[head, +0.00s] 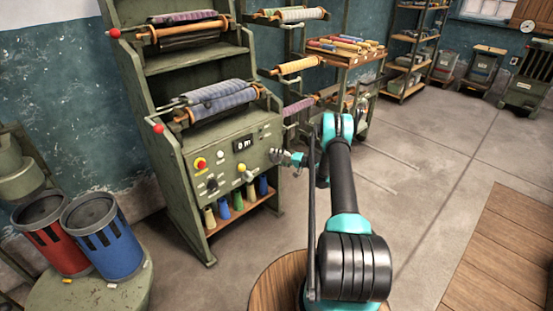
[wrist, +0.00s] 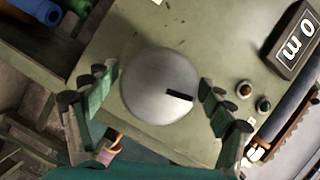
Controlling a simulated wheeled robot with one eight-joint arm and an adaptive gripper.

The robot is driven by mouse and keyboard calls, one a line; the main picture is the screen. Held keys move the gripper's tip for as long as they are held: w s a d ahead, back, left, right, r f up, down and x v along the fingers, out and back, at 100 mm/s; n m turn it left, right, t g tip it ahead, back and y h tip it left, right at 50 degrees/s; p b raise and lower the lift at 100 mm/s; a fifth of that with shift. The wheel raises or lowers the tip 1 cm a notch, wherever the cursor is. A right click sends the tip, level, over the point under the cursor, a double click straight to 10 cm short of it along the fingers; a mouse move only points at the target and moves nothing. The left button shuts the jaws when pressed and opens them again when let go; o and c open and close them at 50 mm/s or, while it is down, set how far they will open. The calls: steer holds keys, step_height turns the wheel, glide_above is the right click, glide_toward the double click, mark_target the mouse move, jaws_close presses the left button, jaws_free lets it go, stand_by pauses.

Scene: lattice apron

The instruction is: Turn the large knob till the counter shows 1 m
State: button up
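The large knob (wrist: 150,85) is a round silver-grey disc with a dark mark on its right side in the wrist view. In the head view the knob (head: 274,155) shows small on the right of the machine's green front panel. The counter (head: 242,145) reads 0 m, and it also shows turned in the wrist view (wrist: 292,42). My gripper (wrist: 158,80) faces the knob with its green fingers spread, one on each side of it. Narrow gaps seem to show between fingers and knob; depth is hard to judge. In the head view my gripper (head: 284,158) is at the panel.
The panel also carries a red-and-yellow button (head: 200,164), a black dial (head: 212,184) and a yellow-topped control (head: 242,168). Rollers with cloth (head: 220,97) lie above. Red (head: 45,235) and blue (head: 103,245) bins stand at left. Open floor lies at right.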

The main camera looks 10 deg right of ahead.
steer(key=shift+o, duration=0.3)
steer(key=v, duration=1.2)
steer(key=shift+a, duration=0.1)
